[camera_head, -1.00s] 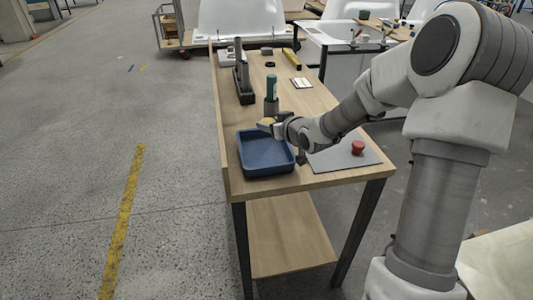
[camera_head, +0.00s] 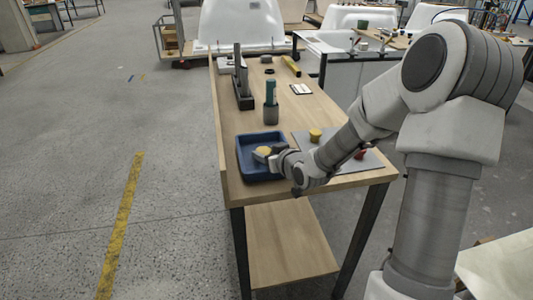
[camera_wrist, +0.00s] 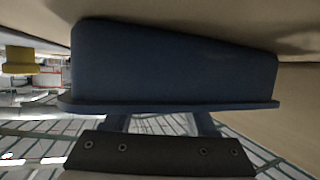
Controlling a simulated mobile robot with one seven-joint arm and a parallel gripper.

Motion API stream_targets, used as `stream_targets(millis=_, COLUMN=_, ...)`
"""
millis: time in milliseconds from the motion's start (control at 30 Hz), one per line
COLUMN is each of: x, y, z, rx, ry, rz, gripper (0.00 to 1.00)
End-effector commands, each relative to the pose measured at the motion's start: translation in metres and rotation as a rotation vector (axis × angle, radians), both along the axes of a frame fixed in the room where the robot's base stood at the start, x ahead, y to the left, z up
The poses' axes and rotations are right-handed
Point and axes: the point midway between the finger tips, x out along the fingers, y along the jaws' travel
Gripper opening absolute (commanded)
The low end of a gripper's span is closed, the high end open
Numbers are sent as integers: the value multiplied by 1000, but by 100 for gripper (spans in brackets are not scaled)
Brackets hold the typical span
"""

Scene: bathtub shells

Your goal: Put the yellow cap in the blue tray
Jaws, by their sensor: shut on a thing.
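The blue tray (camera_head: 243,158) stands at the near left of the wooden table. My gripper (camera_head: 268,153) reaches over the tray's right side and is shut on a pale yellow, round piece, which looks like the yellow cap (camera_head: 264,150). The cap is inside the tray's outline; I cannot tell whether it touches the tray floor. In the wrist view the picture is upside down. The tray's blue wall (camera_wrist: 170,65) fills the middle and its rim crosses in front of my fingers (camera_wrist: 160,123), hiding their tips and the cap.
Another yellow piece (camera_head: 316,135) stands on a grey mat (camera_head: 373,162) right of the tray; it also shows in the wrist view (camera_wrist: 18,60). A red piece (camera_head: 361,154) on the mat is partly behind my arm. A dark holder with a teal-topped tool (camera_head: 271,108) stands behind the tray.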

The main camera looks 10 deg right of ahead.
Motion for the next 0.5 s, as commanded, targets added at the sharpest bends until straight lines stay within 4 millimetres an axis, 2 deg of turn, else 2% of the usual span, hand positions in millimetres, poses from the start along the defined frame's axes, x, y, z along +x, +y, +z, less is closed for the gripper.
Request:
stream_targets(millis=33, x=0, y=0, z=-1, rx=0, ry=0, rz=0, gripper=62)
stream_targets(millis=167, x=0, y=0, z=0, rx=0, ry=0, rz=0, gripper=86)
stream_targets(millis=500, x=0, y=0, z=2, rx=0, ry=0, rz=0, gripper=87)
